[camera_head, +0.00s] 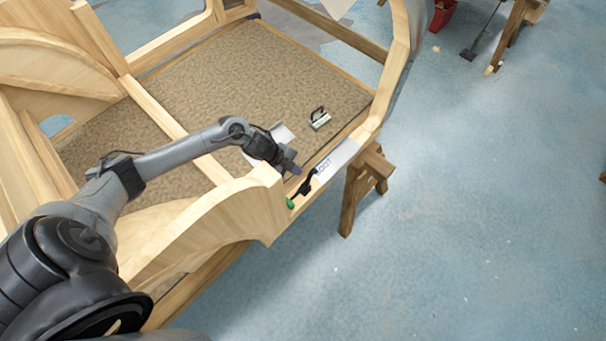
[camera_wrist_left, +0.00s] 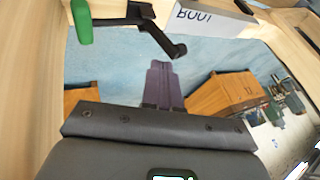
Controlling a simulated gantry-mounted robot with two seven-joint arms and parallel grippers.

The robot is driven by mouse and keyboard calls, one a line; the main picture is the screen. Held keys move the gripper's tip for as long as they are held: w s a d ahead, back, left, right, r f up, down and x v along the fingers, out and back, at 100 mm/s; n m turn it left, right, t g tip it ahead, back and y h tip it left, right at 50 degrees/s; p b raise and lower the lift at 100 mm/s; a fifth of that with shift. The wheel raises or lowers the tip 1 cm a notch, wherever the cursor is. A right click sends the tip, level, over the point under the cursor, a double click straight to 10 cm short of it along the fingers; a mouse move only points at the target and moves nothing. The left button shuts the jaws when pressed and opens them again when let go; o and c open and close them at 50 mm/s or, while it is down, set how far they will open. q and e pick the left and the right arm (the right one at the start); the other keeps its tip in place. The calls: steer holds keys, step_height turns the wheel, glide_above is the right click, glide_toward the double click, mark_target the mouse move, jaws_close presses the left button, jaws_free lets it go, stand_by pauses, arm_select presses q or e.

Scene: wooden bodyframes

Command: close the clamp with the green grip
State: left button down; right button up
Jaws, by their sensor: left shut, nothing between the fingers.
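The clamp (camera_head: 306,185) has a black lever and a green grip (camera_head: 290,203), and sits on the wooden frame's edge near the corner post. In the left wrist view the green grip (camera_wrist_left: 82,22) is at the top left, with the black lever (camera_wrist_left: 140,21) running right from it. My left gripper (camera_head: 296,170) is shut and empty, just above and left of the clamp, apparently apart from it. Its purple fingers (camera_wrist_left: 162,82) show together below the lever in the wrist view. My right gripper is not in view.
A pale block (camera_head: 338,159) with black lettering lies along the frame beside the clamp. Another small clamp-like item (camera_head: 320,118) lies on the brown panel (camera_head: 250,80). A wooden trestle (camera_head: 366,180) supports the frame. The blue floor (camera_head: 470,200) to the right is mostly clear.

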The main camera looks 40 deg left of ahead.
mark_target(310, 179)
arm_select(q)
steer(key=shift+x, duration=2.7)
steer(key=shift+r, duration=0.1)
